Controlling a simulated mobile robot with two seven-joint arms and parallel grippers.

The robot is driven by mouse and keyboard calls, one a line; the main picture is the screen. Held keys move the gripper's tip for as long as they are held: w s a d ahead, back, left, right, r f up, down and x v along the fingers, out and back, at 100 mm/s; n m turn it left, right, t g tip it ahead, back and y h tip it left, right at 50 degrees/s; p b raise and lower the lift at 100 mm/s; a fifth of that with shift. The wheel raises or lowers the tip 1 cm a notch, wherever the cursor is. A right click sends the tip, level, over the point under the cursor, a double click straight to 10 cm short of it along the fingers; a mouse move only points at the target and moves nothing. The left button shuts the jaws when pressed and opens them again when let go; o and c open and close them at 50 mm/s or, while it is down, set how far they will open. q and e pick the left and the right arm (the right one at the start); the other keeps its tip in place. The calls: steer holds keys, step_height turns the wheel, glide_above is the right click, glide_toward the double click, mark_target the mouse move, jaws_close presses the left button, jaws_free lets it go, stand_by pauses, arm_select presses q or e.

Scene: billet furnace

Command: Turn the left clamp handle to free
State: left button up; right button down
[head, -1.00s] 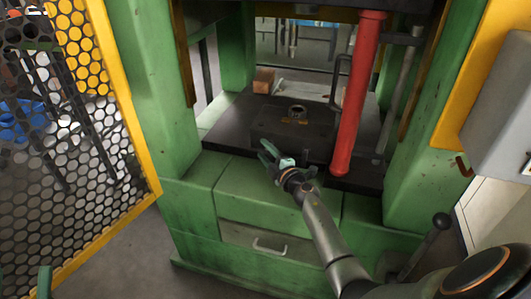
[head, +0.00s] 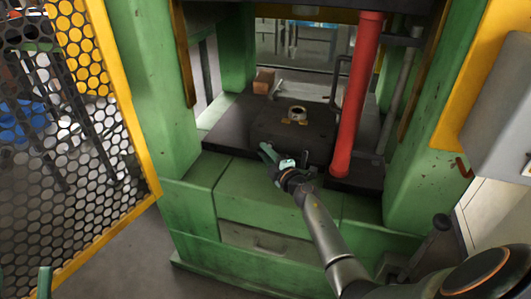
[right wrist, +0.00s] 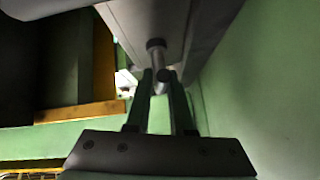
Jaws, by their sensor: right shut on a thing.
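My right gripper (head: 275,157) is at the front edge of the dark press bed, left of the red cylinder. In the right wrist view its two fingers (right wrist: 160,84) are close together around a short grey metal handle with a round end (right wrist: 156,46). This looks like the left clamp handle; the fingers hide part of it. In the head view my gripper hides the handle, so its angle cannot be told there. A teal tip at the bottom left, perhaps my left gripper (head: 45,281), shows too little to tell its state.
A dark block (head: 270,128) with a metal ring (head: 297,112) sits on the black bed (head: 224,130). A thick red cylinder (head: 357,110) stands close on the right. Green press columns flank the opening. A yellow-framed mesh guard (head: 75,130) stands at the left.

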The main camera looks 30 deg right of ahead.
steer(key=shift+r+p, duration=0.1)
steer(key=shift+p, duration=0.8)
arm_select(q)
steer(key=w+a+f+n+g+y+p, duration=0.1)
steer(key=w+f+n+g+y, duration=0.15)
steer(key=f, duration=0.55)
steer(key=w+f+n+g+y, duration=0.1)
steer(key=f+n+g+y, duration=0.2)
steer(key=f, duration=0.5)
arm_select(e)
steer(key=shift+n+g, duration=0.3)
steer(key=shift+p, duration=0.8)
arm_select(q)
steer(key=s+f+g+y, duration=0.1)
steer(key=s+f+g, duration=0.2)
steer(key=f, duration=0.4)
steer(key=s+f+g+y+p, duration=0.1)
steer(key=s+f+g, duration=0.3)
steer(key=f, duration=0.3)
steer(key=shift+s+f+n, duration=0.2)
steer(key=shift+s+n, duration=0.1)
steer(key=shift+n, duration=0.15)
arm_select(e)
steer(key=shift+f+n+g, duration=0.2)
steer(key=shift+n+g, duration=0.1)
steer(key=shift+g, duration=0.1)
steer(key=c, duration=0.8)
jaws_free()
